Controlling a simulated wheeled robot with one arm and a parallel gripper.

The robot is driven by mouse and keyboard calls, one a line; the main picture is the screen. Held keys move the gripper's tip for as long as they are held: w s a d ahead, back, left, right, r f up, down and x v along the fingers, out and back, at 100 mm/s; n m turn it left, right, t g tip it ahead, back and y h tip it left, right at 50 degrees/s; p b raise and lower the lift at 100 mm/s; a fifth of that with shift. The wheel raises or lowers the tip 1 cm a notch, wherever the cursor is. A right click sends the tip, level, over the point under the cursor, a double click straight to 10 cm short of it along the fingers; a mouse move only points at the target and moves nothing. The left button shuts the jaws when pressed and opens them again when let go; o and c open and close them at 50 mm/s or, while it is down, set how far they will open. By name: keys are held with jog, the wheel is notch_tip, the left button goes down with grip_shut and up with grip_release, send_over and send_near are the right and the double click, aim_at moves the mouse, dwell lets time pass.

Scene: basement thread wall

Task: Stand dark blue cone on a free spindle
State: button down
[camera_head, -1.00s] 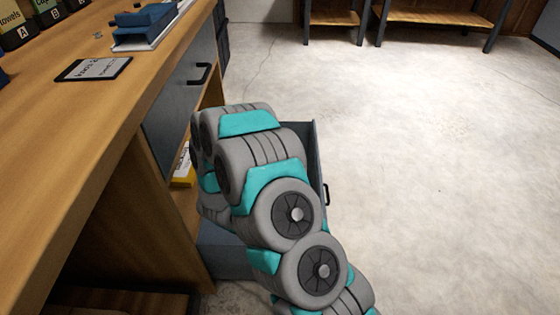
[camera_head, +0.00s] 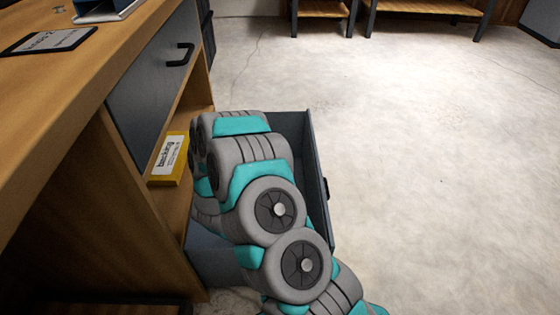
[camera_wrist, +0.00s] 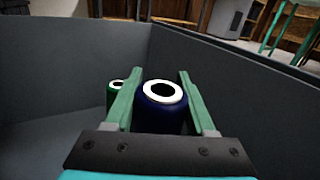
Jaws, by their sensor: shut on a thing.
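The dark blue cone (camera_wrist: 163,112) stands between the two green fingers of my gripper (camera_wrist: 155,100) in the wrist view, its white top ring with a dark hole facing up. The gripper is shut on it, inside the open grey drawer (camera_wrist: 60,75). In the head view my arm hides the gripper and the cone, and the open drawer (camera_head: 314,150) shows behind the arm. No spindle can be made out in either view.
A green cone (camera_wrist: 115,90) with a white top stands left of the left finger. The drawer walls surround the gripper. A yellow box (camera_head: 170,162) sits on the shelf under the wooden bench (camera_head: 80,90). The floor to the right is clear.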

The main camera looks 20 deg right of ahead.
jog(key=shift+f+b, duration=0.7)
jog(key=shift+f, duration=2.95)
jog(key=shift+f, duration=0.3)
jog(key=shift+c, duration=0.8)
grip_release()
jog(key=shift+r, duration=0.1)
